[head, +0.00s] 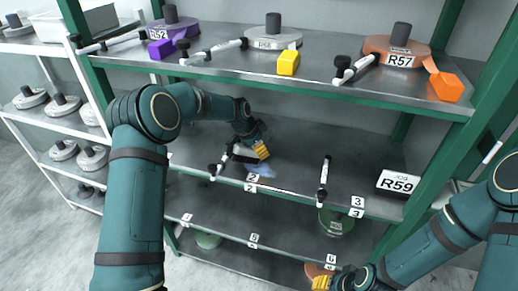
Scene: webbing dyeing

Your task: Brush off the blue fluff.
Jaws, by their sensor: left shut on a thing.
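My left gripper (260,151) reaches in over the middle shelf, low above its surface near the label 2. It is shut on a small dark thing, seemingly a brush (244,155); the fingers hide much of it. A pale blue patch, seemingly the blue fluff (263,169), lies on the middle shelf (300,150) just below and beside the gripper. I cannot tell whether the brush touches it. My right gripper (322,283) shows only in part at the bottom edge, by the lower shelf; its jaws cannot be made out.
The top shelf holds purple, grey and orange R57 (400,61) reels with webbing ends. Black-ended rods stick out at the shelf fronts, one (323,181) right of my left gripper. A dark R59 block (398,184) sits at the right. Green posts frame the rack.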

